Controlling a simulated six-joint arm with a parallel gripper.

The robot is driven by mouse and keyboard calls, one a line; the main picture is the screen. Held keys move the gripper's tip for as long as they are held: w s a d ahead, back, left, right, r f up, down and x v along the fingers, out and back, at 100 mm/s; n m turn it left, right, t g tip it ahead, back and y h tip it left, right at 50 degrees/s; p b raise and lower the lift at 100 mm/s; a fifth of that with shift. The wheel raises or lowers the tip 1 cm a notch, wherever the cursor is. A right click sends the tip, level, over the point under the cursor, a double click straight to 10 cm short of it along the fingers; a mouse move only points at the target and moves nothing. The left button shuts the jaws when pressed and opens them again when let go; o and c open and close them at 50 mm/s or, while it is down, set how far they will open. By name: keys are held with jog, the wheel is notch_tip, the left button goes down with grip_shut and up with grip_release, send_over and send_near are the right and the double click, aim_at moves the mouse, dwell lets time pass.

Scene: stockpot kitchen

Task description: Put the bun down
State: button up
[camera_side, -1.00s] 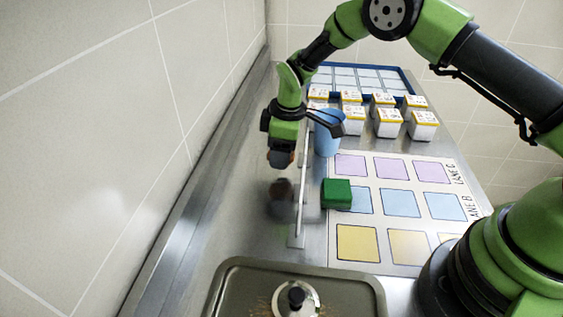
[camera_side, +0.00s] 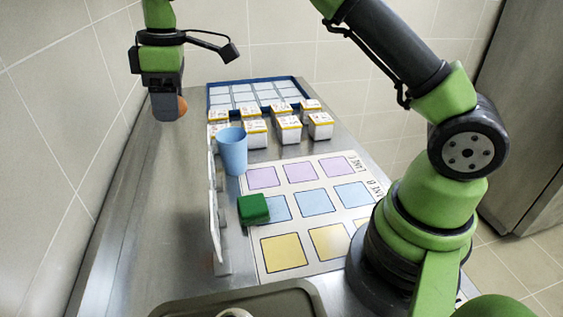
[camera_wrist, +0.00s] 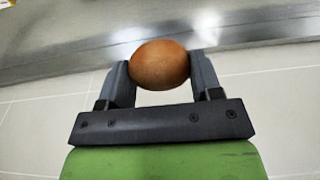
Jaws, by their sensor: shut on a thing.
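The bun is brown and round. In the wrist view the bun (camera_wrist: 160,65) sits between the two fingertips of my gripper (camera_wrist: 161,75), which are shut on it from both sides. Only the right part of the bun (camera_side: 183,106) shows there, as the fingers hide the rest. Nothing is seen touching the bun from below.
A thin white upright panel (camera_side: 214,205) stands left of a blue cup (camera_side: 231,152), a green block (camera_side: 253,209) and a mat of coloured squares (camera_side: 283,253). Several white cartons (camera_side: 288,129) stand before a blue-rimmed tray (camera_side: 209,98). The counter (camera_side: 150,215) left of the panel is bare.

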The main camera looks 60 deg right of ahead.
jog(key=s+d+m, duration=0.1)
jog(key=s+d, duration=0.1)
jog(key=d, duration=1)
jog(key=m, duration=0.2)
send_over(282, 162)
notch_tip(282, 162, down, 16)
jog(key=shift+s+f, duration=0.1)
jog(key=shift+f, duration=0.05)
jog(key=shift+d+f, duration=0.1)
jog(key=shift+f, duration=2.4)
jog(key=shift+f, duration=0.1)
jog(key=o, duration=0.9)
